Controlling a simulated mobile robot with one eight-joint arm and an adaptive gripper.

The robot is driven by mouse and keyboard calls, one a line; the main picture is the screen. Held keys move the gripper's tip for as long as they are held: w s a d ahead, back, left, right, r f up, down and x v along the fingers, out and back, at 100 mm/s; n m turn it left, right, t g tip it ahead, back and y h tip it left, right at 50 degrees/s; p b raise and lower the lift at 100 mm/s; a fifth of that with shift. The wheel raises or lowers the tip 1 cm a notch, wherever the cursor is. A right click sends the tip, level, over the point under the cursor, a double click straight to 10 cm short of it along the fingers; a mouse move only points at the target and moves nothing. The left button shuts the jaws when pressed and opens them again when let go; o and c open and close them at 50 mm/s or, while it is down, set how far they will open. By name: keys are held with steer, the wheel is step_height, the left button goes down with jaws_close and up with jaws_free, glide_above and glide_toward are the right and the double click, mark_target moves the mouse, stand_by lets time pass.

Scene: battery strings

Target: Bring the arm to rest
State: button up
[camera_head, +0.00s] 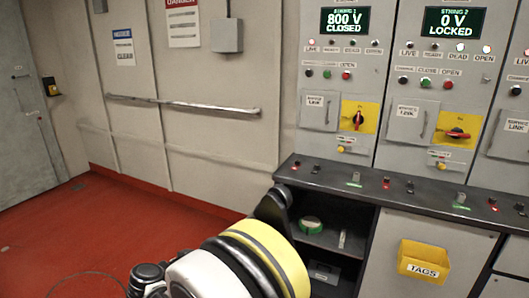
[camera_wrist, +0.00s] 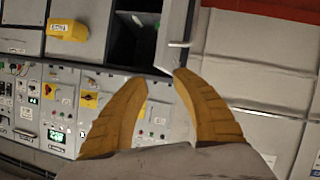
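My arm (camera_head: 262,262), with a white and yellow rounded link, reaches up from the bottom middle of the head view in front of the bench. My gripper is not clearly seen in the head view. In the wrist view, which looks upside down, my gripper (camera_wrist: 161,78) has its two yellow fingers spread apart. No object shows between them; the panels and an open cabinet door (camera_wrist: 175,35) lie beyond. I cannot tell how far the fingertips are from that door.
The bench ledge (camera_head: 335,183) runs below the string panels, with an open shelf (camera_head: 330,238) holding a green roll (camera_head: 311,225). A yellow tags bin (camera_head: 424,262) hangs on the front. A handrail (camera_head: 185,106) lines the left wall. The red floor (camera_head: 70,235) at left looks clear.

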steer(key=s+d+r+n+g+y, duration=0.15)
steer(key=d+r, duration=0.35)
steer(key=d, duration=0.5)
steer(key=s+d+r+n+g+y, duration=0.1)
steer(key=s+d+r+g, duration=0.3)
steer(key=d, duration=0.6)
steer(key=s+d+y, duration=0.1)
steer(key=s+d, duration=0.2)
steer(key=s, duration=0.3)
steer(key=s+d+r+t+y, duration=0.1)
steer(key=s+d+y, duration=0.1)
steer(key=s+d, duration=0.2)
steer(key=s+d+r+t+y, duration=0.1)
steer(key=s+d, duration=0.3)
steer(key=s, duration=0.6)
steer(key=shift+y, duration=0.65)
